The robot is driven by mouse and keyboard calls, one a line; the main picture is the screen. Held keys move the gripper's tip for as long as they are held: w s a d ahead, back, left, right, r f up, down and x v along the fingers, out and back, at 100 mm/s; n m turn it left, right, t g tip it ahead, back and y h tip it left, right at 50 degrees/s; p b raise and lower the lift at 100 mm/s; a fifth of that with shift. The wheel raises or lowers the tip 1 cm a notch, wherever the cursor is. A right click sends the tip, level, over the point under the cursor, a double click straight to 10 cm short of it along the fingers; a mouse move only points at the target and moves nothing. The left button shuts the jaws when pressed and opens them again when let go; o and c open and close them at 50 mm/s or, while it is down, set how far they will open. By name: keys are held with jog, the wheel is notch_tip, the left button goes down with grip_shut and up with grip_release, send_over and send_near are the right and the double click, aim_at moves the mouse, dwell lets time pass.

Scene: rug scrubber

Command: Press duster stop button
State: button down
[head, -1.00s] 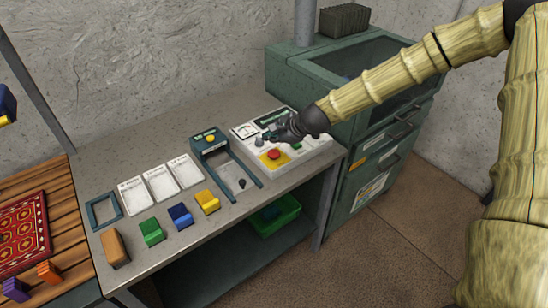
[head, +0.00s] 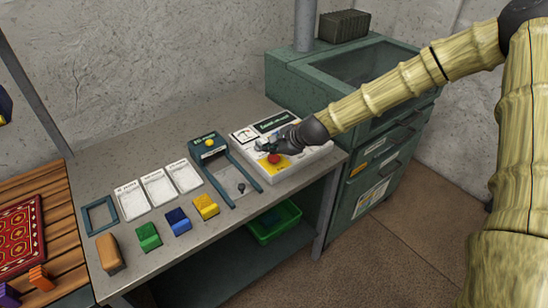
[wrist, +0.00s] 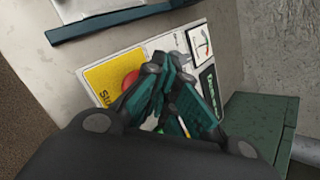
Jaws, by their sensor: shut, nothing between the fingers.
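A white control box (head: 305,164) stands at the right end of the grey bench. On it is a red round button (head: 274,159) on a yellow plate (head: 262,163). In the wrist view the red button (wrist: 130,80) on its yellow plate (wrist: 101,82) shows partly behind my fingers. A gauge (wrist: 200,43) and a dark label panel (wrist: 208,92) lie beside it. My gripper (head: 264,147) is shut and empty, with its fingertips over the box close to the red button. I cannot tell whether they touch it. The rest of the panel is hidden by the gripper.
A green-grey cabinet (head: 345,110) stands right of the bench. Left of the box are a dark frame device with a yellow button (head: 209,142), white cards (head: 158,187) and several coloured blocks (head: 178,219). A green bin (head: 273,224) sits below.

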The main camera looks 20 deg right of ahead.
aim_at(272, 158)
jog(key=shift+f, duration=0.15)
dwell(0.7)
jog(key=shift+f+b, duration=0.3)
jog(key=shift+b, duration=0.1)
jog(key=shift+f+b, duration=0.4)
jog(key=shift+f, duration=0.1)
dwell(0.8)
jog(key=shift+r, duration=0.1)
dwell(0.4)
jog(key=shift+r+p, duration=0.7)
jog(key=shift+r, duration=0.15)
jog(key=shift+r+p, duration=1.85)
jog(key=shift+r, duration=0.7)
jog(key=shift+f, duration=0.1)
